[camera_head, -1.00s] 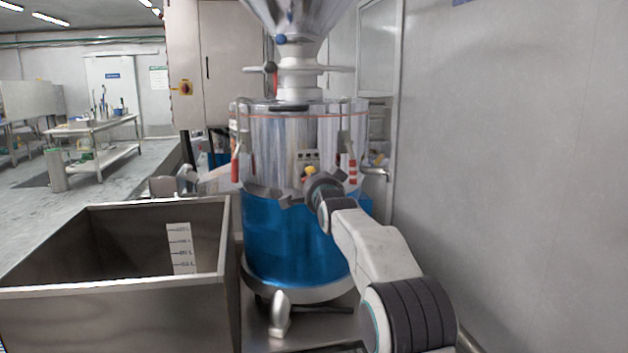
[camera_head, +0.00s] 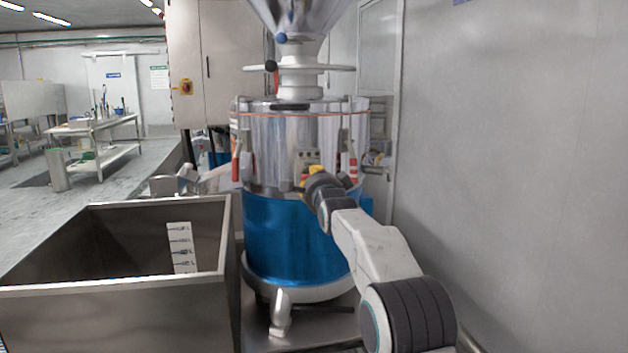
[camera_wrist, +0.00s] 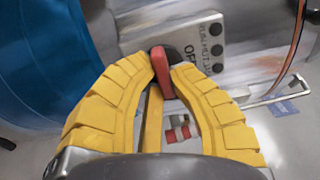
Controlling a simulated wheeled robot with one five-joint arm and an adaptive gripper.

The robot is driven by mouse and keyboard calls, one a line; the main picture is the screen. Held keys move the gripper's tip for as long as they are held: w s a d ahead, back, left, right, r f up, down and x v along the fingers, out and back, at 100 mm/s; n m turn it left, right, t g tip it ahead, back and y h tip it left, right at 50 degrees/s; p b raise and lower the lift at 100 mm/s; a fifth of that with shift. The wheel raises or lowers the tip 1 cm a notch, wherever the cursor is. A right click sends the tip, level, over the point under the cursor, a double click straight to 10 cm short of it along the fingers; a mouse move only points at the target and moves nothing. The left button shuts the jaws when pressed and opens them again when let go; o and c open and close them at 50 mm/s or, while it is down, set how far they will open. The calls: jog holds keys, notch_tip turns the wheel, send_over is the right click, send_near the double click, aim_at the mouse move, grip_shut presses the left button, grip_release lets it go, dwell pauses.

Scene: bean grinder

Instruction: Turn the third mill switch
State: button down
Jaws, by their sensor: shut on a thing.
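The mill (camera_head: 300,235) is a steel drum with a blue lower half, under a metal hopper. A small control panel (camera_head: 308,155) with dark round switches is on its front. In the wrist view the panel (camera_wrist: 140,35) appears tilted, with "OFF" lettering and several black round knobs (camera_wrist: 216,50). A red switch handle (camera_wrist: 160,75) on a dark round base sits at the panel's edge. My gripper (camera_wrist: 166,68) has its yellow fingertips closed around this red handle. In the head view my gripper (camera_head: 317,171) is just below the panel, and my wrist hides part of it.
An open steel bin (camera_head: 110,310) stands at the left front, close to the mill. A grey wall (camera_head: 510,150) runs along the right. A grey electrical cabinet (camera_head: 230,60) is behind the mill. Open floor (camera_head: 110,190) lies at the far left.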

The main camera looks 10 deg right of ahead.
jog(key=shift+a+r, duration=0.2)
jog(key=shift+r, duration=0.1)
jog(key=c, duration=1.2)
grip_release()
jog(key=shift+a+f, duration=0.1)
jog(key=shift+c, duration=0.2)
jog(key=shift+o, duration=0.6)
jog(key=shift+w+f, duration=0.1)
jog(key=shift+f, duration=0.05)
jog(key=s, duration=1.2)
